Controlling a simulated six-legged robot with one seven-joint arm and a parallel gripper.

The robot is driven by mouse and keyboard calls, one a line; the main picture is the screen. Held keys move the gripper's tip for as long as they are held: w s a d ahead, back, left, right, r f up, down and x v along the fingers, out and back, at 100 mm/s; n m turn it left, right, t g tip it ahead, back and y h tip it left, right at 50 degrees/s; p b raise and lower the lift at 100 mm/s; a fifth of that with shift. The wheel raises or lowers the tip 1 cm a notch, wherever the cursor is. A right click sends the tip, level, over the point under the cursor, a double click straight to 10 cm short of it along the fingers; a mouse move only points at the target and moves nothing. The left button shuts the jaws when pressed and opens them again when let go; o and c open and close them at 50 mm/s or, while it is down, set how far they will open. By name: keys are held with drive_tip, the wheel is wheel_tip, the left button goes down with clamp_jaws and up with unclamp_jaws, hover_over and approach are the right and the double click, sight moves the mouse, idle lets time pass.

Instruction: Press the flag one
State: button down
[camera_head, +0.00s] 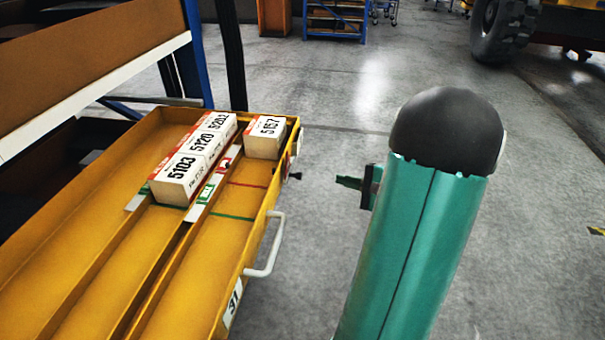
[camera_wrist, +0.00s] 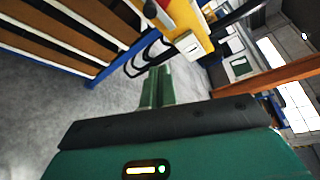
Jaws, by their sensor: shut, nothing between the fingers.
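No mark that I can read as a flag shows in either view. A dark knob (camera_head: 296,176) sticks out from the outer right side of the yellow tray (camera_head: 262,228), near its far corner, with a pale fitting (camera_head: 298,140) just beyond it. My gripper (camera_head: 343,182) is right of the knob, pointing left at it across a short gap, touching nothing. In the wrist view my gripper's green fingers (camera_wrist: 158,84) are together and empty.
White boxes marked 5103 (camera_head: 175,180), 5120 and 5202 stand in a row in the tray; one marked 5157 (camera_head: 265,137) stands at its far corner. A white handle (camera_head: 268,250) juts from the tray's side. A blue-framed rack is at left.

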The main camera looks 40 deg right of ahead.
drive_tip(key=w+a, duration=0.5)
drive_tip(key=w, duration=0.3)
drive_tip(key=shift+a+f, duration=0.2)
idle(0.6)
